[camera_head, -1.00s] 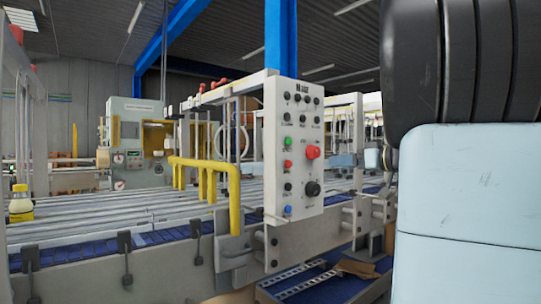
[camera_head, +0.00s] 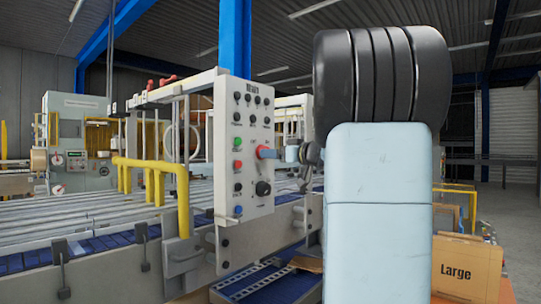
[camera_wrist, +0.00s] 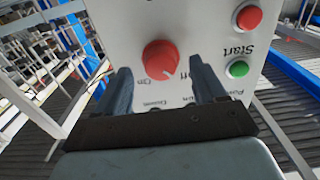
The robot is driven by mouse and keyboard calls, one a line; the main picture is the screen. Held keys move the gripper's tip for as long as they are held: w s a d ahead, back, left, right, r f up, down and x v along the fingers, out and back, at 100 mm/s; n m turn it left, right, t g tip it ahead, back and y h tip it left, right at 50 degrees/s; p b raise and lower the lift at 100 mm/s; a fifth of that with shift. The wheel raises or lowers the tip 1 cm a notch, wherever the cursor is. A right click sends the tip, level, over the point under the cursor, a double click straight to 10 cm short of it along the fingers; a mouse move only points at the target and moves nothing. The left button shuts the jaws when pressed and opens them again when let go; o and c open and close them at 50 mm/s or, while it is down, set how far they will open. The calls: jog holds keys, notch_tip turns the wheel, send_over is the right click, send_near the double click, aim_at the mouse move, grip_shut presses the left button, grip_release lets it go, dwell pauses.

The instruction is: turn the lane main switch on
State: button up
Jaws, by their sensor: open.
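The red rotary knob, which appears to be the lane main switch (camera_wrist: 160,58), is on a white control panel (camera_head: 227,178) in the head view. The wrist view shows the panel upside down, with a white mark on the knob's edge and small lettering around it. My gripper (camera_wrist: 160,72) is open, its two dark fingers apart on either side of the knob's line. A gap shows between each finger and the knob; how far the tips are from the panel face is unclear. In the head view a finger partly covers the knob.
A green Start button (camera_wrist: 237,69) and a red button (camera_wrist: 248,17) sit beside the knob on the panel. A yellow rail (camera_head: 150,165) and conveyor rollers (camera_head: 90,205) lie left of the panel. A carton marked Large (camera_head: 466,268) stands at lower right.

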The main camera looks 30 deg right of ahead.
jog(key=shift+x, duration=1.05)
jog(key=shift+c, duration=0.3)
jog(key=c, duration=1)
jog(key=shift+a+m, duration=0.1)
jog(key=shift+m, duration=8.9)
